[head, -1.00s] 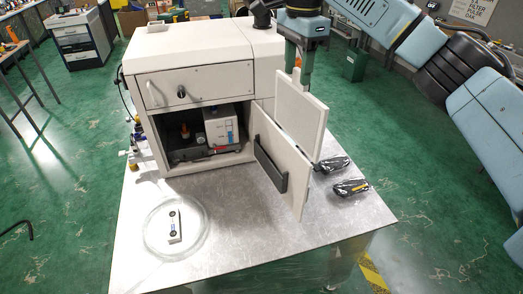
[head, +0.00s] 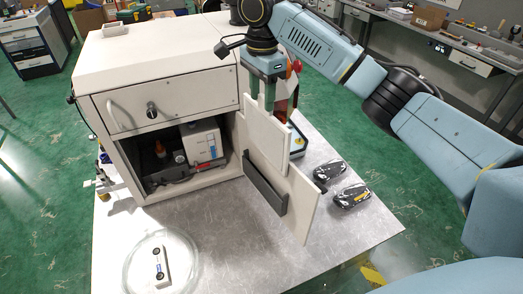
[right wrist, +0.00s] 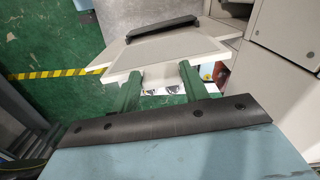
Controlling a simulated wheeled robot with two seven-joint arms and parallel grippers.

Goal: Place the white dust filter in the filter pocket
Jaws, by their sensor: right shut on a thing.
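The white dust filter (head: 266,137) is a flat white panel held upright by its top edge in my right gripper (head: 264,98). In the head view it hangs in front of the open door's inner face. The filter pocket (head: 264,184) is the black holder low on that door. The filter's lower edge is close to the pocket's top; I cannot tell whether it has entered. In the right wrist view the two green fingers straddle the filter's tab (right wrist: 156,75), and the black pocket (right wrist: 165,26) shows beyond the panel. My left gripper is out of view.
The open door (head: 302,208) belongs to a white machine (head: 160,75) with equipment inside. Two dark objects (head: 330,170) lie right of the door. A round clear dish (head: 135,268) with a small white part stands at the front left. The front middle of the table (head: 225,240) is clear.

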